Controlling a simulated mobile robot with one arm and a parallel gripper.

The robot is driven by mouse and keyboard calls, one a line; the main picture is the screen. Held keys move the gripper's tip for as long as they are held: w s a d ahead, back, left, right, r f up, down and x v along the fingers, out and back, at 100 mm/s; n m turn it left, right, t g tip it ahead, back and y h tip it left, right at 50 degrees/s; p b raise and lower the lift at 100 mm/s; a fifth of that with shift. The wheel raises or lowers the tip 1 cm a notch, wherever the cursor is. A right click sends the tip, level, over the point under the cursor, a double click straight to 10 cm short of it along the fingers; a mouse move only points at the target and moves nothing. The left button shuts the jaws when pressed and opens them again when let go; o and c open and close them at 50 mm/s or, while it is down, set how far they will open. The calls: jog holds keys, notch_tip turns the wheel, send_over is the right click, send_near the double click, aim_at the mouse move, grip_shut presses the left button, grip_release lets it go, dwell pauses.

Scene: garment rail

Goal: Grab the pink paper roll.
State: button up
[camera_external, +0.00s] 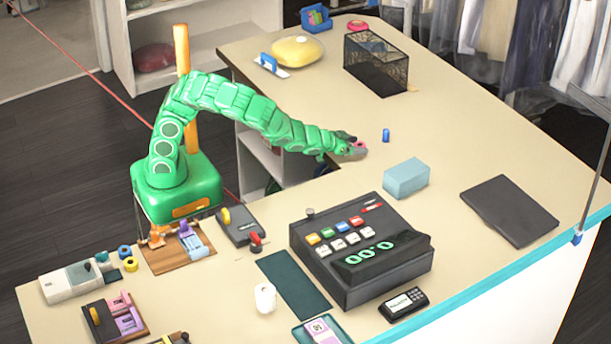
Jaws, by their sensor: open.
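A small pink roll (360,144) lies on the counter (440,150) at the tip of my green arm, near the inner edge. It is small and partly covered by the fingers. My gripper (354,147) is open and low over the counter, with its fingertips at the roll. I cannot tell whether the roll sits fully between the fingers or whether they touch it.
A small blue roll (386,135) stands just right of my gripper. A light blue box (406,178) and a dark cash register (361,250) are nearer the front. A black mesh basket (376,65) stands behind. The counter right of the blue roll is clear.

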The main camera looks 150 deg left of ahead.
jog(key=c, duration=1.1)
